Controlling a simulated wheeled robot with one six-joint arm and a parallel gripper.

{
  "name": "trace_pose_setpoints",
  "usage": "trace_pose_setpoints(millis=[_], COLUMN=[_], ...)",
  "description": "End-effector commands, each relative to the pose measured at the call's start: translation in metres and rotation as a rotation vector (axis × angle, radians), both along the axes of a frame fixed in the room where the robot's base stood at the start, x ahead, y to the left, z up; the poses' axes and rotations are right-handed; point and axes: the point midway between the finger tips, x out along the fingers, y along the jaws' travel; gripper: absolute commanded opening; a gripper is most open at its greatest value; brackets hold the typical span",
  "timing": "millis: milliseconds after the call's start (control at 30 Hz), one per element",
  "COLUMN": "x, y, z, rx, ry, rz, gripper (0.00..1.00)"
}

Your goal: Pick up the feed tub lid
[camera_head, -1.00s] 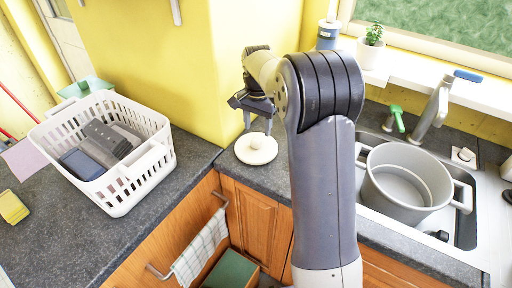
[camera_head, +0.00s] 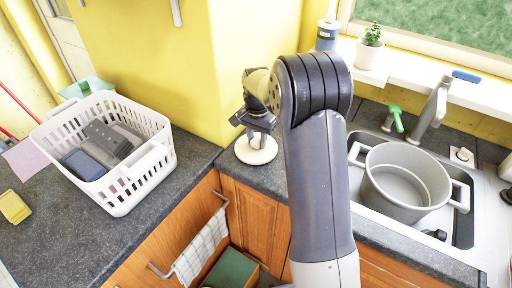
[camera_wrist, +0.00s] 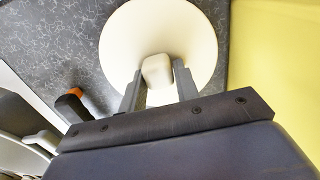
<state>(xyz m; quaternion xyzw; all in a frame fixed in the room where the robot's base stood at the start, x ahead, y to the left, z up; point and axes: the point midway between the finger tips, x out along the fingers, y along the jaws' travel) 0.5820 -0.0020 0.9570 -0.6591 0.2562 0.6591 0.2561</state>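The feed tub lid (camera_head: 256,154) is a round cream disc with a raised knob, lying flat on the dark counter by the yellow wall corner. In the wrist view the lid (camera_wrist: 205,40) fills the upper middle. Its blocky knob (camera_wrist: 156,70) sits between my two fingers. My gripper (camera_head: 257,138) is just over the lid, pointing down. In the wrist view my gripper (camera_wrist: 158,82) is open, with a finger on each side of the knob and a visible gap at each side. Part of the knob is hidden behind the fingers in the head view.
A white basket (camera_head: 118,193) with dark items stands on the counter to the left. A grey pot (camera_head: 405,185) sits in the sink at right. The yellow wall (camera_head: 160,60) rises close behind the lid. A checked towel (camera_head: 203,246) hangs below the counter edge.

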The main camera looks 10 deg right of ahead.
Motion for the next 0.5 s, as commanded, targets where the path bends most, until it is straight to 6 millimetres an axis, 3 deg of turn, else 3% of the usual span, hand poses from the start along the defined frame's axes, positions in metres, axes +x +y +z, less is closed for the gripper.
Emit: trace_pose_setpoints(millis=[300, 500], x=[0.0001, 0.0001], y=[0.0001, 0.0], z=[0.0003, 0.0007], rx=[0.0, 0.0], ry=[0.0, -0.001], rz=[0.0, 0.0], gripper=[0.04, 0.03])
